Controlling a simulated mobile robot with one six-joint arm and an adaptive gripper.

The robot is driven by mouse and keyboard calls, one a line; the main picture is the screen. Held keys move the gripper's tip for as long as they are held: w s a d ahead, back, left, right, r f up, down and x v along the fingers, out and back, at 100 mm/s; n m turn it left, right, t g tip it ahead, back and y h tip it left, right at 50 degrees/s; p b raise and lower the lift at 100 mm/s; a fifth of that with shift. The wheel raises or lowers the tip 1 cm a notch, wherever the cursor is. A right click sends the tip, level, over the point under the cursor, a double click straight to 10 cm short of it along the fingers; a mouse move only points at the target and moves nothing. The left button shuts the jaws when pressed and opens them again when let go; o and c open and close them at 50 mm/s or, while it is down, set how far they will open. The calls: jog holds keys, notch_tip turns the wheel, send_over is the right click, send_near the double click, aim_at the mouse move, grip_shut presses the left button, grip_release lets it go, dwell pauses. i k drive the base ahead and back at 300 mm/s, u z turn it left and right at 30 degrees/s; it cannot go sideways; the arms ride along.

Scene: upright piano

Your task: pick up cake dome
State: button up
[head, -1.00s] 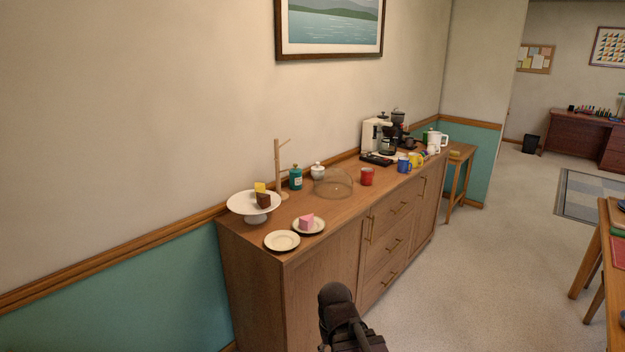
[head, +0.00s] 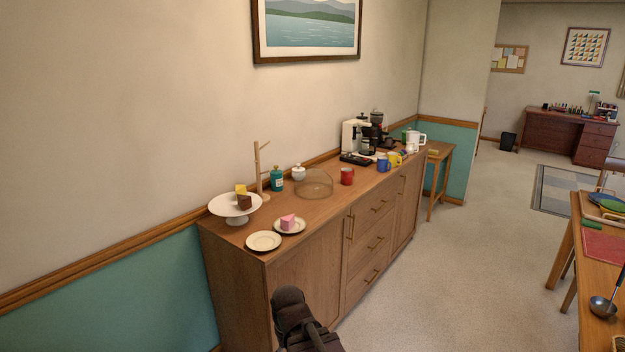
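The cake dome (head: 314,184) is a clear, see-through dome resting on the wooden sideboard top, between the white sugar pot and the red mug. A white cake stand (head: 235,207) with a yellow and a brown cake slice on it stands to its left, near the wall. My arm (head: 300,318) shows as a dark shape at the bottom of the head view, in front of the sideboard and well short of the dome. My gripper's fingers cannot be made out.
Close to the dome are a red mug (head: 347,176), a white pot (head: 298,172), a teal canister (head: 277,179) and a wooden mug tree (head: 260,170). Two plates (head: 263,241) lie at the sideboard's near end. Floor (head: 470,260) is clear right of the sideboard (head: 318,285).

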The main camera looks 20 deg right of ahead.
aim_at(314, 182)
jog(key=z, duration=0.05)
jog(key=i, duration=1)
jog(key=u, duration=0.05)
